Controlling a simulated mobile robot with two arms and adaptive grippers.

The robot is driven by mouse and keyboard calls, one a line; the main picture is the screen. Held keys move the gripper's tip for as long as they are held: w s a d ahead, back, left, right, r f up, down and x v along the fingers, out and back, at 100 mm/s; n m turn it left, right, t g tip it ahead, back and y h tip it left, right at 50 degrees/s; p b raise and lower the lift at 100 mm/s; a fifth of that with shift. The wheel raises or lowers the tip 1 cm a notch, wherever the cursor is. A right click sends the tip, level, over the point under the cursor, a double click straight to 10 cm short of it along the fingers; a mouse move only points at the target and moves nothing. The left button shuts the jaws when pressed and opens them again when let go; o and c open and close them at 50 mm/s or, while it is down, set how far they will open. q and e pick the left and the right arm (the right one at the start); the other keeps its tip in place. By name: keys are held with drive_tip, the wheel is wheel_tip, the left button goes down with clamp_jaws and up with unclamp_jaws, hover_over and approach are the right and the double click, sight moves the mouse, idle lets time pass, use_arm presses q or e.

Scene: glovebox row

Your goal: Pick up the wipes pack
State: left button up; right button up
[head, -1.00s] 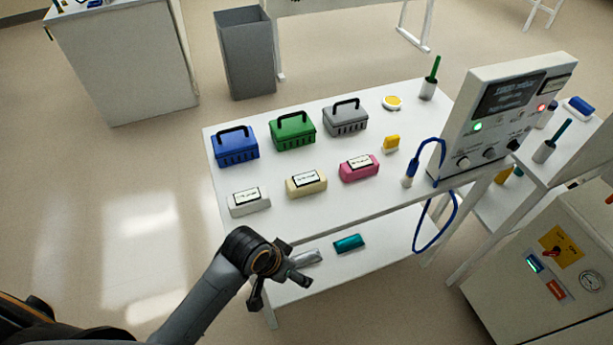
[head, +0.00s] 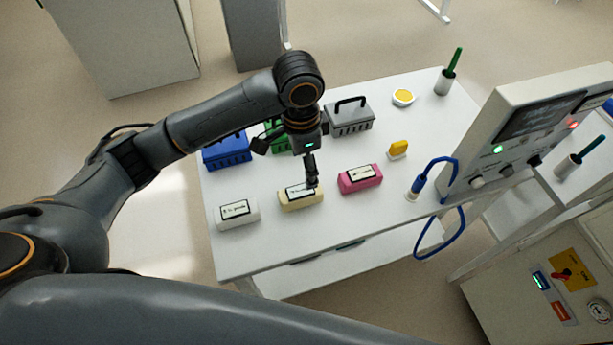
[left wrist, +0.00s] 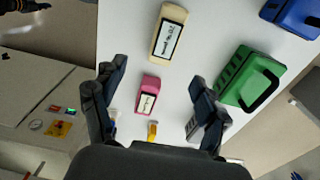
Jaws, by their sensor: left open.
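Three labelled soft packs lie in a row along the front of the white table: a white one (head: 238,213), a cream one (head: 296,201) and a pink one (head: 360,178). Their label text is too small to read, so I cannot tell which is the wipes pack. My left gripper (head: 287,164) is open and empty, above the table by the cream pack, partly covering it in the head view. In the left wrist view the pink pack (left wrist: 149,94) shows between the spread fingers (left wrist: 158,78), and the cream pack (left wrist: 168,36) lies beyond their tips.
Behind the packs stand blue (head: 226,152), green (left wrist: 250,77) and grey (head: 349,118) baskets; my arm partly hides the green one. A yellow item (head: 398,148), a blue-handled tool on a cord (head: 419,183) and an instrument panel (head: 525,125) stand to the right.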

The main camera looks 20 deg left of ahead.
use_arm(q)
drive_tip(key=w, duration=0.1)
drive_tip(key=p, duration=0.1)
hover_over(300, 190)
wheel_tip(300, 190, down, 6)
drive_tip(key=shift+w+d+f, duration=0.1)
drive_tip(key=shift+w+f, duration=0.05)
drive_tip(key=shift+f, duration=0.4)
drive_tip(key=shift+s+f+p, duration=0.2)
drive_tip(key=shift+f+p, duration=0.65)
drive_tip(key=shift+f, duration=0.35)
wheel_tip(300, 190, down, 2)
drive_tip(key=shift+f, duration=0.45)
use_arm(e)
drive_tip(key=r, duration=0.1)
drive_tip(key=d+r, duration=0.1)
drive_tip(key=r, duration=0.1)
